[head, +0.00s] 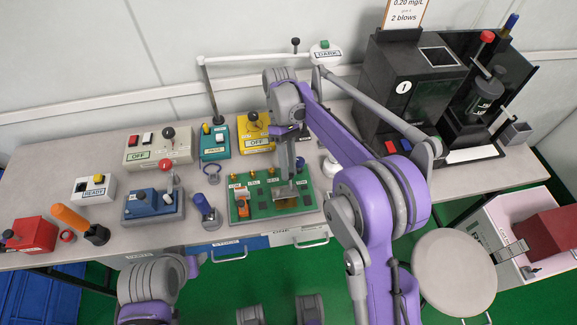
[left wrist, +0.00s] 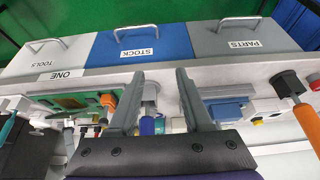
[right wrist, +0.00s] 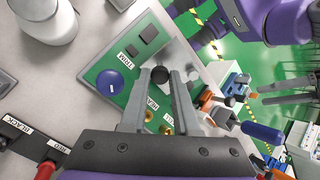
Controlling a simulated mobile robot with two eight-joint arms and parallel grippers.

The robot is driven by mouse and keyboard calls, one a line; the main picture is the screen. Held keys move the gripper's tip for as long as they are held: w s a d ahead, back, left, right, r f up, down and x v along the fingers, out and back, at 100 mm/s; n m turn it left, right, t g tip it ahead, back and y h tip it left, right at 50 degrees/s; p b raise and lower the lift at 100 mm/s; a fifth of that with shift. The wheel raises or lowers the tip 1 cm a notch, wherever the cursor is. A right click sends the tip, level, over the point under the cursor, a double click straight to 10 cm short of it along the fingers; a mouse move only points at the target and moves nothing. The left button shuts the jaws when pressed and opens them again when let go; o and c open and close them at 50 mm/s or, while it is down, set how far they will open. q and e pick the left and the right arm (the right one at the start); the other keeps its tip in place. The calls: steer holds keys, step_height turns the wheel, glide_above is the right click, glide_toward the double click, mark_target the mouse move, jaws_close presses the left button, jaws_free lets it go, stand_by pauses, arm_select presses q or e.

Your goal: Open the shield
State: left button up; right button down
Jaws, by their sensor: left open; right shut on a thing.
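A green panel (head: 240,208) with small labels lies on the table in the middle of the head view; it also shows in the right wrist view (right wrist: 100,75), with a blue knob (right wrist: 111,83) and a TRIM label. My right gripper (right wrist: 160,75) is over this panel, its fingers closed on a small black ball knob (right wrist: 159,74). My left gripper (left wrist: 156,76) is open and empty, facing the table front.
Drawers marked TOOLS (left wrist: 48,54), STOCK (left wrist: 138,46) and PARTS (left wrist: 240,40) line the table front. Blue, yellow and cream testers stand behind and left of the panel. A large black machine (head: 405,80) stands right; a round stool (head: 453,272) is in front.

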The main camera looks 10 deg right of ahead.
arm_select(q)
steer(key=shift+d, duration=0.1)
steer(key=shift+c, duration=1.1)
steer(key=shift+w+d+r, duration=0.2)
steer(key=shift+w+d, duration=0.05)
steer(key=shift+c, duration=1.2)
steer(key=w+d+r+m, duration=0.1)
steer(key=w+d+m, duration=0.1)
steer(key=d, duration=0.2)
steer(key=w+d+r+m, duration=0.2)
steer(key=d+m, duration=0.1)
steer(key=d, duration=0.1)
steer(key=w+d+r+m+t, duration=0.1)
steer(key=w+d+m, duration=0.1)
steer(key=d, duration=0.2)
steer(key=shift+w+r+h, duration=0.35)
steer(key=shift+r+h, duration=0.05)
jaws_close()
steer(key=m+t+h, duration=0.1)
steer(key=m, duration=0.4)
glide_toward(294, 191)
step_height(294, 191, up, 4)
steer(key=x, duration=0.9)
steer(key=shift+w+f, duration=0.2)
steer(key=shift+f, duration=0.15)
